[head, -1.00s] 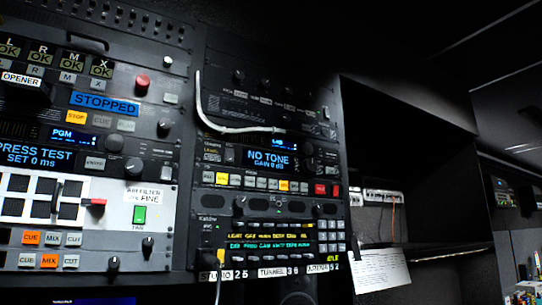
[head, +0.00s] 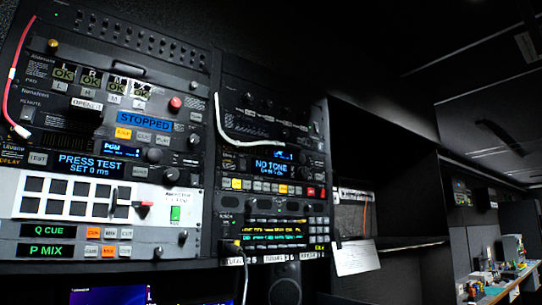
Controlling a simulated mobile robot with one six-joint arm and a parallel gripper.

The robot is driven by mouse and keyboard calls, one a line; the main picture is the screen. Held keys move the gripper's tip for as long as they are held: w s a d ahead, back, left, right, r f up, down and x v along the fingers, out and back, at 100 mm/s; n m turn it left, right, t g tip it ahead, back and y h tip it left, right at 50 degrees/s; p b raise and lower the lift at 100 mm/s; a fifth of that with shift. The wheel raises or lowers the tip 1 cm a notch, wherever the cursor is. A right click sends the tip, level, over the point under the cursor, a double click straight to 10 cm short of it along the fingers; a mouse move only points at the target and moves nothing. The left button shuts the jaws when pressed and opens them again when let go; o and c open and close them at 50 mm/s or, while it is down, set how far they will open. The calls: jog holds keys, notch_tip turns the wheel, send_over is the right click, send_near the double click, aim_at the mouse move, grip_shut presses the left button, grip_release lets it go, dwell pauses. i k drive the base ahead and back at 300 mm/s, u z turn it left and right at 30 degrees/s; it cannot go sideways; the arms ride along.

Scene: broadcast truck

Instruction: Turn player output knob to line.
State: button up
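The player unit is in the left rack in the head view, with a blue display (head: 145,122) reading STOPPED. Below the display are an orange button (head: 123,133) and two grey buttons. A red round button (head: 175,103) is at its upper right. A dark knob (head: 193,139) is at the right of this panel and another knob (head: 155,155) is lower. I cannot tell which knob is the output knob or where its pointer is; the labels are too small. My gripper is not in view.
A white mixer panel (head: 160,205) with a fader is below. The right rack has a NO TONE display (head: 272,167) and a hanging white cable (head: 222,125). A red cable (head: 9,90) hangs at far left. A cluttered bench (head: 495,285) is at far right.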

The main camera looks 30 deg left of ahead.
aim_at(194, 139)
jog(key=u, duration=1.3)
jog(key=i, duration=0.3)
jog(key=z, duration=0.35)
